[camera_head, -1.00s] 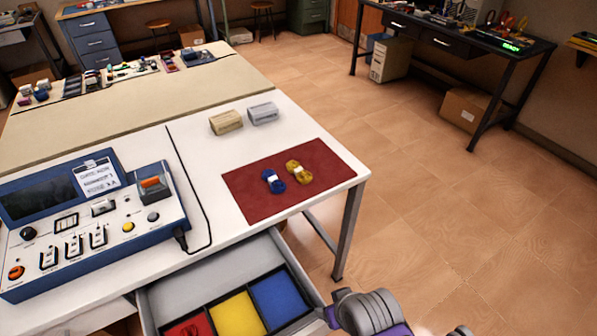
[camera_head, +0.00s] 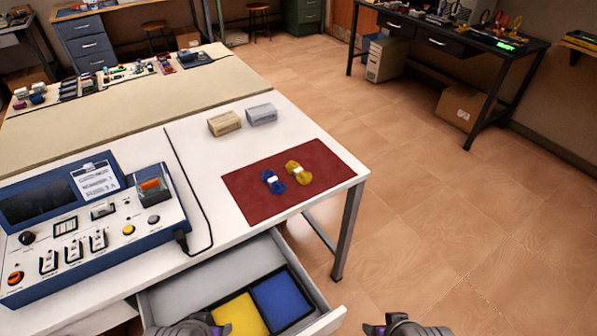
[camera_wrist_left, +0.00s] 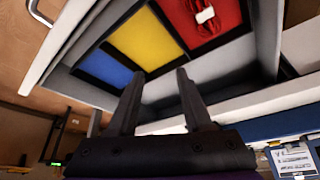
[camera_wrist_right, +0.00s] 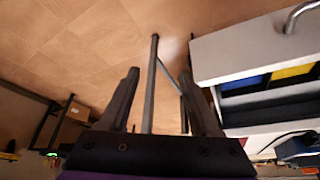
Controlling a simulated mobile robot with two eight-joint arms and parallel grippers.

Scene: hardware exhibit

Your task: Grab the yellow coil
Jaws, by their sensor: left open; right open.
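The yellow coil (camera_head: 299,172), with a white band, lies on the dark red mat (camera_head: 240,200) near the table's right corner. A blue coil (camera_head: 273,181) lies just left of it. My left gripper (camera_wrist_left: 160,72) is open and empty in the left wrist view, in front of the open drawer (camera_wrist_left: 240,55). My right gripper (camera_wrist_right: 160,73) is open and empty, facing the floor and a table leg beside the drawer. In the head view both are low at the bottom edge, apart from the coil, with their fingertips not clearly seen.
The drawer has yellow (camera_head: 238,315), blue (camera_head: 281,300) and red (camera_wrist_left: 212,22) compartments; a red coil (camera_wrist_left: 206,14) lies in the red one. Tan (camera_head: 224,124) and grey (camera_head: 261,114) blocks stand behind the mat. A blue console (camera_head: 85,225) occupies the table's left. Right floor is open.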

